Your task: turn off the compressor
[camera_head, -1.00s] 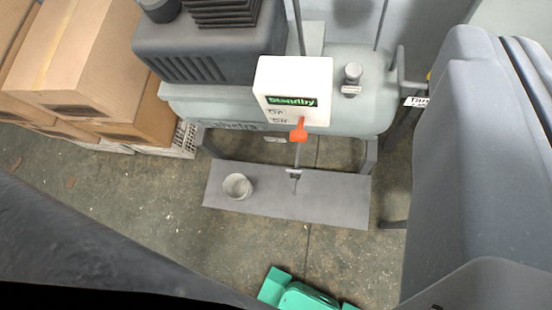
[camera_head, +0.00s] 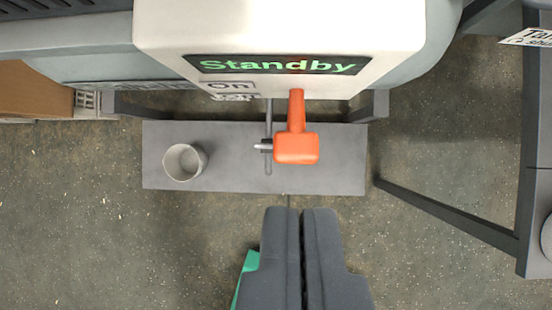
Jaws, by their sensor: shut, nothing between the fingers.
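The compressor's white control box (camera_head: 290,30) fills the top middle of the view. Its display (camera_head: 278,66) reads "Standby" in green. Labels sit below the display at left; one reads "On", and the lower one is hard to read. An orange lever (camera_head: 296,146) hangs down from the underside of the box. The compressor's pale tank (camera_head: 100,62) shows behind the box. My gripper (camera_head: 301,212) is shut and empty, its dark fingers pointing up at the lever with a gap in the picture between fingertips and lever.
A grey metal plate (camera_head: 225,180) lies under the compressor, with a small grey cup (camera_head: 185,162) on it. A cardboard box (camera_head: 30,92) is at the left edge. Dark metal legs (camera_head: 450,215) stand at right. Open floor lies around the plate.

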